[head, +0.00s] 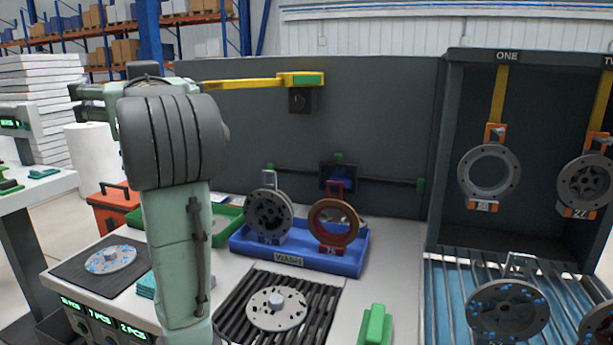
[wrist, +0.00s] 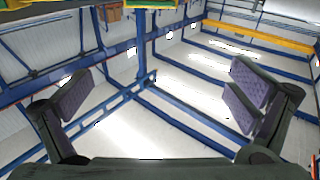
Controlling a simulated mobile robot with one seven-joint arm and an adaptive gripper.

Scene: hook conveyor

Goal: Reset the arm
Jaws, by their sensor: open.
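My gripper (wrist: 160,98) is open in the wrist view, with its two dark padded fingers wide apart and nothing between them. The wrist view looks toward the ceiling and blue steel beams. In the head view my green arm with its dark joint stands folded upright at the left, in front of the bench; my gripper's fingers cannot be made out there.
A blue WASH tray (head: 300,260) holds two round flanged parts. A disc (head: 277,308) lies on the black slatted rack. A yellow bar (head: 240,84) reaches out beside my arm.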

